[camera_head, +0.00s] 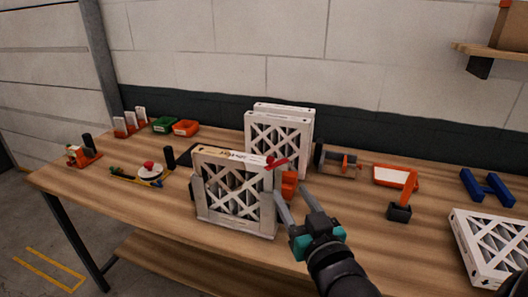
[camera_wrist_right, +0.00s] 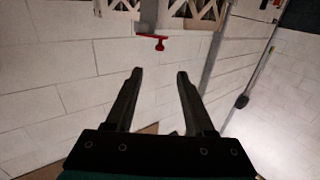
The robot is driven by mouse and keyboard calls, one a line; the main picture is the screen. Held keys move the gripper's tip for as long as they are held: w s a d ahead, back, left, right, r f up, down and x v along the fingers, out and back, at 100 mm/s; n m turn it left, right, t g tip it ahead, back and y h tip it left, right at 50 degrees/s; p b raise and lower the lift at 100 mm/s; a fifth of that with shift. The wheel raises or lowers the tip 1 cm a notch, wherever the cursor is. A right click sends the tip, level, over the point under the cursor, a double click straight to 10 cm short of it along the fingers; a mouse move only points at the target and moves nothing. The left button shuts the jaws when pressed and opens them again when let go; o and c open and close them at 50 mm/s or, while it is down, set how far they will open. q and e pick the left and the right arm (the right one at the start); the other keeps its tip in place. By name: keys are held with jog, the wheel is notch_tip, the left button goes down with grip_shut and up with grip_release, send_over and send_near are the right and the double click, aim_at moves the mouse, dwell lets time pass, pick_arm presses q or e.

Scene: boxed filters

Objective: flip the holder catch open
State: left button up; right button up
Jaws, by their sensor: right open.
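A white-framed filter (camera_head: 234,212) stands upright near the front middle of the table, in a holder mostly hidden by it. The red catch (camera_head: 277,164) shows at the filter's upper right corner, its handle slanting up to the right. It also shows as a small red T shape in the right wrist view (camera_wrist_right: 151,37). My right gripper (camera_head: 292,192) is open and empty, just right of the filter and below the catch. In the wrist view its two fingers (camera_wrist_right: 160,74) are spread, with the catch beyond their tips and not touching. My left gripper is not in view.
More white filters (camera_head: 280,135) stand behind. An orange part (camera_head: 289,184) sits close beside the front filter. Bare tabletop lies front left.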

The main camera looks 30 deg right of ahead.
aim_at(272, 160)
jog(key=x, duration=1.5)
jog(key=shift+p, duration=0.4)
grip_shut()
